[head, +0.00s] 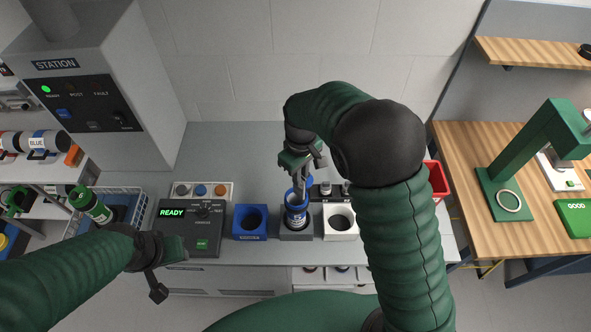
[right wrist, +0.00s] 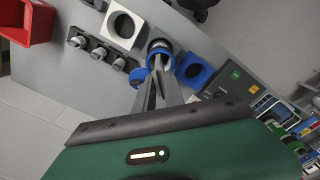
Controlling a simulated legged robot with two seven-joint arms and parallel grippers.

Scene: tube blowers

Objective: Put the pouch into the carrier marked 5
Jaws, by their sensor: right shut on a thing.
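A blue-and-white carrier (head: 296,214) stands upright in the grey holder block on the counter. Its blue rim (right wrist: 160,46) faces up and open, with a round blue lid (right wrist: 137,77) beside it. Its number is too small to read. My right gripper (head: 299,184) points down at the carrier's mouth, its fingers close together; they also show in the right wrist view (right wrist: 160,72). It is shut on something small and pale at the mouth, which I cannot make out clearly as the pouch. My left gripper (head: 158,288) hangs at the lower left, away from the carrier; its jaws are unclear.
A blue holder block (head: 250,222) and a white holder block (head: 341,222) with empty holes flank the carrier. A console (head: 190,230) reading READY stands left. A red bin (head: 438,180) stands right, behind my right arm.

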